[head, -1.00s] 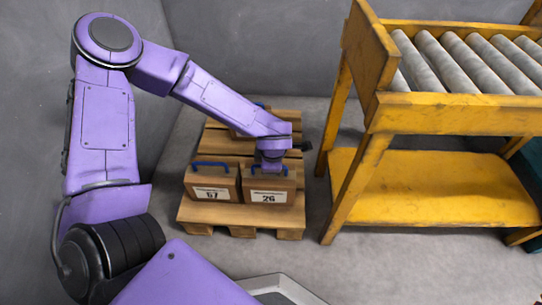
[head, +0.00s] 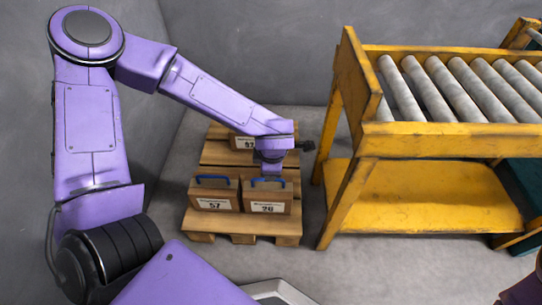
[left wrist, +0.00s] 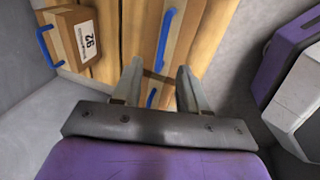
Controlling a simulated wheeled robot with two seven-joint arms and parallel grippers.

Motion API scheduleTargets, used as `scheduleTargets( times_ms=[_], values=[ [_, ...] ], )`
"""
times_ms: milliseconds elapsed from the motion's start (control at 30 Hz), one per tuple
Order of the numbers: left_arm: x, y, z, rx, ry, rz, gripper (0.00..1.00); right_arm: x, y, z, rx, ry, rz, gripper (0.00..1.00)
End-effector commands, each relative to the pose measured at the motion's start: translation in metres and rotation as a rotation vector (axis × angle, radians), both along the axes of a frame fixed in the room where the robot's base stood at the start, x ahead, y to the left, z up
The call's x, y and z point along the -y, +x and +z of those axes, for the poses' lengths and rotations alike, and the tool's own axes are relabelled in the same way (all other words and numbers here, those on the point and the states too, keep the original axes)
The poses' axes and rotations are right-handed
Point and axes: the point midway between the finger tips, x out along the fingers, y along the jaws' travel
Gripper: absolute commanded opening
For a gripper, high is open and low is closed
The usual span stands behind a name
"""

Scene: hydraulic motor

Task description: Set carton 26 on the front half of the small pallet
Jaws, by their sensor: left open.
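Carton 26 (head: 268,201) is a brown carton with a blue handle and a white label. I cannot tell for sure which carton each belongs to. My right gripper is not in view.
A yellow roller conveyor (head: 350,200) stands to the right. Grey walls close in at left and back.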

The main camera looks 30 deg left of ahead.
Motion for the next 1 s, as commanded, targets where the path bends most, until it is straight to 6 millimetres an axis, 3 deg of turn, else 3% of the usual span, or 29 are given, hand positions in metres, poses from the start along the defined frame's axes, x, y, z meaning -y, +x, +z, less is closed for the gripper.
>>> scheduleTargets(
  times_ms=[33, 100, 367, 467, 600, 700, 833, 900, 1000],
  values=[
    [0.002, -0.001, 0.013, 0.002, 0.000, 0.000, 0.43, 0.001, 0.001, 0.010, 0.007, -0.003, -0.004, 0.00],
    [0.003, -0.003, 0.018, 0.002, 0.000, 0.001, 0.43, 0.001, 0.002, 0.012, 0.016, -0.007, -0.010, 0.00],
    [0.002, -0.007, 0.012, -0.009, 0.022, -0.018, 0.43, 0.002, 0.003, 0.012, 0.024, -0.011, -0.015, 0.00],
    [-0.014, -0.032, -0.033, -0.065, 0.180, -0.174, 0.43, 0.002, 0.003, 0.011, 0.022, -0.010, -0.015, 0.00],
    [-0.041, -0.102, -0.113, -0.184, 0.441, -0.660, 0.43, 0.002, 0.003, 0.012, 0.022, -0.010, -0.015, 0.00],
    [-0.046, -0.150, -0.147, -0.245, 0.493, -0.999, 0.43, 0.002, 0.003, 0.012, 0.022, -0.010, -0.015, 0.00],
    [-0.044, -0.204, -0.171, -0.295, 0.461, -1.338, 0.43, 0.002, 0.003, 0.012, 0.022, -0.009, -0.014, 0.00],
    [-0.042, -0.218, -0.175, -0.301, 0.440, -1.423, 0.43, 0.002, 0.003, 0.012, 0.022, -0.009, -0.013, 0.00],
    [-0.040, -0.222, -0.176, -0.301, 0.430, -1.451, 0.43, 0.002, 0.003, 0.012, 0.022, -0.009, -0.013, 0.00]
  ],
)
